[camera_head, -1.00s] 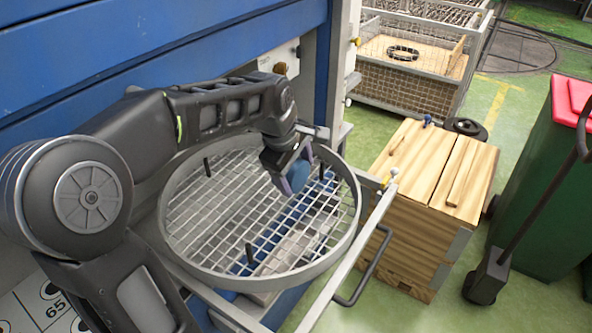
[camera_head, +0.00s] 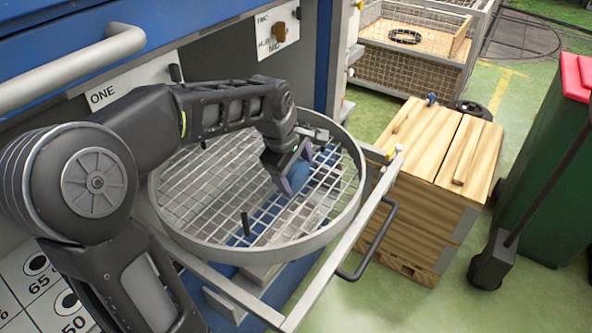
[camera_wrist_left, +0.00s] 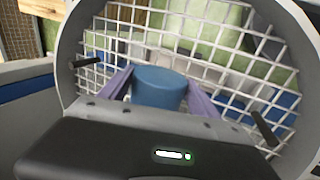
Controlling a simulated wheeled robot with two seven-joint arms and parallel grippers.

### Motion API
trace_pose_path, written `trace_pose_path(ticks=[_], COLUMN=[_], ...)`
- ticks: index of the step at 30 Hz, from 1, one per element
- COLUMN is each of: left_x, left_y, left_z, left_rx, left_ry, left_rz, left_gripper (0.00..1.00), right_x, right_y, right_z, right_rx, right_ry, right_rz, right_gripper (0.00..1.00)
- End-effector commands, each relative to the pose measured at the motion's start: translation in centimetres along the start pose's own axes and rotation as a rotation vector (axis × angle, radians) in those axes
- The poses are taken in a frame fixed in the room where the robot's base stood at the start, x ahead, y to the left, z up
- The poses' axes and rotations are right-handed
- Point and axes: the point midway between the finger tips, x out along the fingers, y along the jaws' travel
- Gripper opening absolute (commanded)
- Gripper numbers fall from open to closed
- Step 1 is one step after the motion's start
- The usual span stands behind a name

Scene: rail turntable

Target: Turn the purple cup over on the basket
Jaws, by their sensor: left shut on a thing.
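The wire basket (camera_head: 330,237) is a round grey rim with a white mesh floor and short black pegs. My left gripper (camera_head: 298,174) reaches in from the left over the basket's right part. In the left wrist view, its purple fingers (camera_wrist_left: 160,90) are shut on a cup (camera_wrist_left: 158,92), which looks blue rather than purple. A flat, closed-looking end of the cup faces the wrist camera. The mesh shows behind the cup; I cannot tell whether the cup touches it. In the head view the cup is partly hidden by the gripper. My right gripper is not in view.
A metal frame with a black handle (camera_head: 375,240) runs along the basket's right side. The blue cabinet (camera_head: 215,22) stands behind it. A wooden crate (camera_head: 425,215) and a green bin (camera_head: 550,180) stand on the floor at right.

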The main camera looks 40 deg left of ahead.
Motion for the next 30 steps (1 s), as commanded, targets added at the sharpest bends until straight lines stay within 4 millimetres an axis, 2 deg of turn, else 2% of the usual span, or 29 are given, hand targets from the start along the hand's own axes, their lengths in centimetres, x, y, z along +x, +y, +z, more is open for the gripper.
trace_pose_path(ticks=[30], left_x=[0.87], left_y=[-0.3], left_z=[0.0], left_rx=[0.0], left_ry=[0.0], left_rz=[0.001], left_gripper=[0.18], right_x=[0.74], right_y=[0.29], right_z=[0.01], right_rx=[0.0], right_ry=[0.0], right_rz=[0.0], right_gripper=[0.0])
